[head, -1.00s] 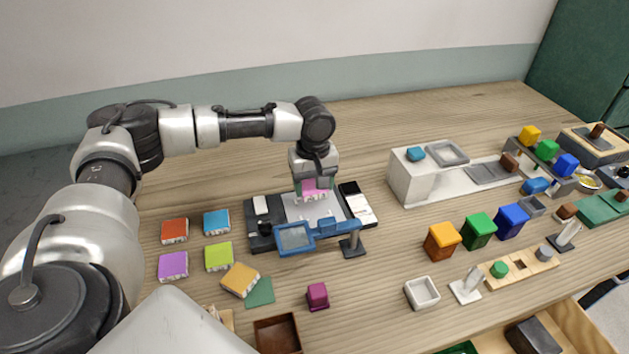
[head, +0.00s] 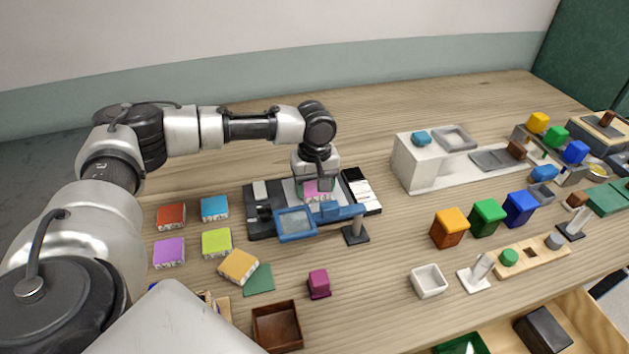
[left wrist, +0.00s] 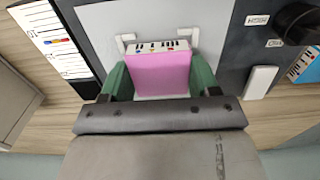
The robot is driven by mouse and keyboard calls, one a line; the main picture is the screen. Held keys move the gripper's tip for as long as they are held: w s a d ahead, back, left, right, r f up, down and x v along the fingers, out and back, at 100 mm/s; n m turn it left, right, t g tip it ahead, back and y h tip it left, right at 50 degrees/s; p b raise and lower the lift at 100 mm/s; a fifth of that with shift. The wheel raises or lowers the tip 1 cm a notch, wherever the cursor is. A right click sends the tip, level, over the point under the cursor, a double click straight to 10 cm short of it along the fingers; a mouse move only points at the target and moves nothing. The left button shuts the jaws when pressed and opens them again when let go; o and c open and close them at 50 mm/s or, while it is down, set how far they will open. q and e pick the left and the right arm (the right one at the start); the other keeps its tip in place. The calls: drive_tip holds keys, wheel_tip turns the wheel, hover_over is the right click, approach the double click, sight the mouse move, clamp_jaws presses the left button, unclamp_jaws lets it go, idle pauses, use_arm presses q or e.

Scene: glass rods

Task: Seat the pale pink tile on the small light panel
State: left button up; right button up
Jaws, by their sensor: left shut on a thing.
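The pale pink tile (head: 317,187) is between the fingers of my left gripper (head: 318,190), at the small light panel (head: 292,188) on the dark device. In the left wrist view the pink tile (left wrist: 158,74) lies between the two green fingers (left wrist: 160,78), which are shut on its sides. Its far edge, with a white and dark marked strip, is close to the white corner brackets (left wrist: 126,42) on the pale panel (left wrist: 95,25). I cannot tell whether the tile touches the panel. The near part of the tile is hidden by the gripper. My right gripper is not in view.
A blue-framed lens (head: 296,222) on a stand (head: 355,235) is just in front of the panel. Red (head: 171,216), blue (head: 215,208), purple (head: 169,253), lime (head: 217,243) and orange (head: 238,266) tiles lie left. A white box (head: 415,165) stands right.

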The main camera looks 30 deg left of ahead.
use_arm(q)
drive_tip(key=o, duration=1.1)
drive_tip(key=shift+r, duration=0.15)
wheel_tip(320, 180, up, 11)
drive_tip(key=shift+f, duration=0.2)
